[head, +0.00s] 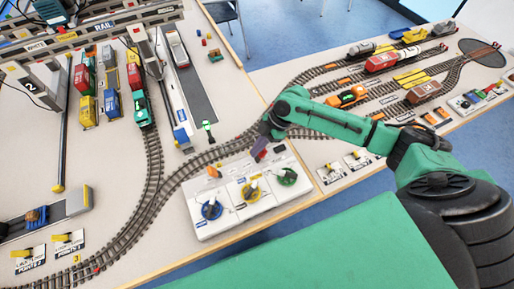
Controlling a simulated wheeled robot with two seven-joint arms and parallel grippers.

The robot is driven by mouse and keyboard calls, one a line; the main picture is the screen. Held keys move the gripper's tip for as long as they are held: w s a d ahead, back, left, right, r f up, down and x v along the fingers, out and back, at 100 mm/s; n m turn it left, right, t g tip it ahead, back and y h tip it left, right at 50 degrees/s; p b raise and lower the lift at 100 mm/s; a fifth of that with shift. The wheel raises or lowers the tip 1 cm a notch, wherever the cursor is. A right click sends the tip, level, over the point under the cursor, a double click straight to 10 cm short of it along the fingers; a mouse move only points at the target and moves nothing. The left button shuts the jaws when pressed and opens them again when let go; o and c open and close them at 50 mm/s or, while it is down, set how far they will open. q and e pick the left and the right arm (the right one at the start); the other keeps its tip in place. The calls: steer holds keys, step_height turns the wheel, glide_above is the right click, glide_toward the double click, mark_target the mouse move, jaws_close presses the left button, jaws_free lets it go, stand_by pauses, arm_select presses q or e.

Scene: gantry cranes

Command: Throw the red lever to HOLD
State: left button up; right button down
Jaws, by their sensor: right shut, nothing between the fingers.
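A white control panel (226,224) lies near the table's front edge, with a blue knob (212,210), a yellow-handled knob (251,190) and a green knob (287,177). A small orange-red handle (214,171) stands at the panel's back left; it may be the red lever, but its position and any HOLD label are too small to read. My left gripper is not in view.
A curved railway track (150,185) runs behind and left of the panel. Colored wagons (110,80) stand under gantry cranes at the back left. Yellow point levers (62,238) sit at the front left. More trains (385,60) stand on the right table.

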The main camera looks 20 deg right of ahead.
steer(key=shift+a+f, duration=0.1)
steer(key=shift+a, duration=0.35)
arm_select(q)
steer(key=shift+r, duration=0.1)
arm_select(e)
steer(key=shift+a+r, duration=0.2)
steer(key=shift+a, duration=0.05)
steer(key=a+r+p, duration=0.1)
steer(key=a+p, duration=0.1)
steer(key=shift+s+a+r+p, duration=0.15)
steer(key=shift+a+r+p, duration=0.05)
steer(key=shift+r+p, duration=0.15)
steer(key=b+v, duration=0.1)
steer(key=v, duration=0.2)
steer(key=d+b+v, duration=0.1)
steer(key=v, duration=0.1)
steer(key=f+b+v, duration=0.1)
steer(key=v, duration=0.2)
steer(key=shift+d+r, duration=0.25)
steer(key=shift+d, duration=0.2)
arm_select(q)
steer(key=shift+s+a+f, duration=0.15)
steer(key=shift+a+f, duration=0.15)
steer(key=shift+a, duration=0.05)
arm_select(e)
steer(key=shift+a+r, duration=0.1)
steer(key=shift+r, duration=0.2)
